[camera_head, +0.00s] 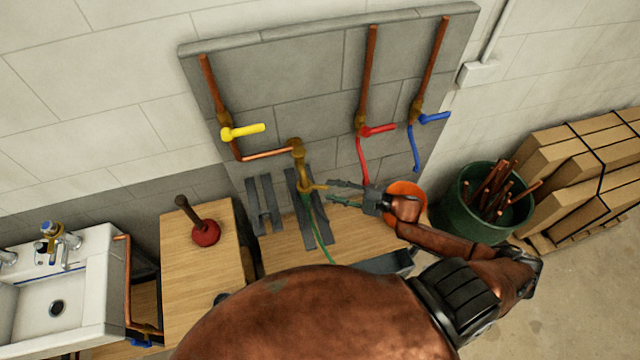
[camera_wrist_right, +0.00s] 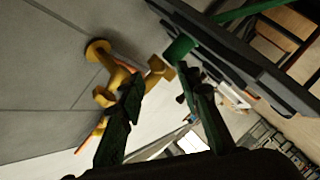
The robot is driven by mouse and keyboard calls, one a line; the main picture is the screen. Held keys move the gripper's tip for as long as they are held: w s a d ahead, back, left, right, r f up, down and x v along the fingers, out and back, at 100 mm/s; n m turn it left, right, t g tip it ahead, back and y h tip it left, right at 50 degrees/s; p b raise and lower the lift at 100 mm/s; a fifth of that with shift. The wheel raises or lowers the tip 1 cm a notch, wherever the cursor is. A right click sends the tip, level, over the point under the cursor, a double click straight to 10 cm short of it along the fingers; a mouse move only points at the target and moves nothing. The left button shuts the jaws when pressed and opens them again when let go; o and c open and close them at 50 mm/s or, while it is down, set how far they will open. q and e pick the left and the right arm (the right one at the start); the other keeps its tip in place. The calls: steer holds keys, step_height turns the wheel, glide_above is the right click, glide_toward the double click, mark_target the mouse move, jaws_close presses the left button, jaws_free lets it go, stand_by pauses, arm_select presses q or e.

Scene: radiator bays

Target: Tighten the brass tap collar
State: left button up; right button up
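The brass tap (camera_head: 298,152) comes off the copper pipe at the lower middle of the grey wall panel. Its brass collar (camera_head: 304,184) is at the lower end, where a green hose (camera_head: 317,232) hangs down. In the right wrist view the tap (camera_wrist_right: 113,75) is at left, and the collar (camera_wrist_right: 159,70) is beside the green hose end (camera_wrist_right: 180,50). My right gripper (camera_head: 331,191) points left, just right of the collar. In the wrist view its fingers (camera_wrist_right: 158,82) are spread, with the collar ahead of the gap; contact cannot be told. My left gripper is not in view.
Grey upright brackets (camera_head: 300,205) stand close by the hose. An orange bucket (camera_head: 408,190) is behind my right wrist. A yellow-handled valve (camera_head: 242,131) and red-handled valve (camera_head: 378,130) are on the panel. A plunger (camera_head: 205,232) stands on the left bench.

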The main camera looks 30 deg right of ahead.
mark_target(326, 188)
steer(key=x, duration=0.4)
steer(key=shift+w+r+p, duration=0.1)
steer(key=shift+p, duration=0.3)
steer(key=shift+w+a, duration=0.2)
steer(key=shift+w, duration=0.05)
steer(key=shift+w+a+f, duration=0.1)
steer(key=shift+w+f, duration=0.05)
steer(key=shift+f, duration=0.1)
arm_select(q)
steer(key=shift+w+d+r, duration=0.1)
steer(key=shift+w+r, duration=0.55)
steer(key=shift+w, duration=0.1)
arm_select(e)
steer(key=shift+c, duration=0.7)
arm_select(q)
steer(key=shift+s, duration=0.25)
arm_select(e)
jaws_close()
